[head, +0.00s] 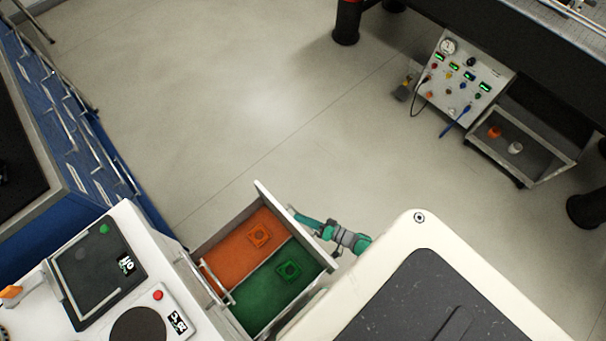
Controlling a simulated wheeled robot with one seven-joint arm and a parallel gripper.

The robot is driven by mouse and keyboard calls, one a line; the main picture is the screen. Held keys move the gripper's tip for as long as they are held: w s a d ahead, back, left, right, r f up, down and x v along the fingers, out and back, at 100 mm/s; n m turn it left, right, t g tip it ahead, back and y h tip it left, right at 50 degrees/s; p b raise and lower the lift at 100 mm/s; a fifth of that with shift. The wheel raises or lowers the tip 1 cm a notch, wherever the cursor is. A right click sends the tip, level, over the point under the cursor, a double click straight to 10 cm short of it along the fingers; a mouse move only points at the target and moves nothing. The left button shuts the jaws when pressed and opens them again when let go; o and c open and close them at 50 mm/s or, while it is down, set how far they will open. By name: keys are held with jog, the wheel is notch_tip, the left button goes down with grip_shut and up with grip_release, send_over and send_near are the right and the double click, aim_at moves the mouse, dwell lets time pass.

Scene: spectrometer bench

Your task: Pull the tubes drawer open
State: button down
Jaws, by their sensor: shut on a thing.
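A drawer (258,189) stands pulled out from the white bench unit at the lower middle of the head view. Its inside has an orange half and a green half. No label shows on the drawer. My gripper (294,212) is at the outer side of the drawer's front panel, shut on the drawer handle. The handle and fingertips are mostly hidden by the panel and are small here.
The white bench unit (205,325) carries instruments at lower left. A white bar handle (216,284) shows at the drawer's inner end. A blue cabinet (85,150) stands at left. A panel with knobs (466,78) and a grey tray (520,143) are at right. The floor beyond the drawer is clear.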

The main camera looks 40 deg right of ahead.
jog(key=shift+d, duration=0.35)
dwell(0.4)
jog(key=c, duration=1.8)
grip_release()
jog(key=shift+c, duration=0.2)
jog(key=shift+s+d, duration=0.1)
jog(key=v, duration=1)
jog(key=shift+s, duration=0.25)
jog(key=shift+r, duration=0.1)
jog(key=shift+d, duration=0.1)
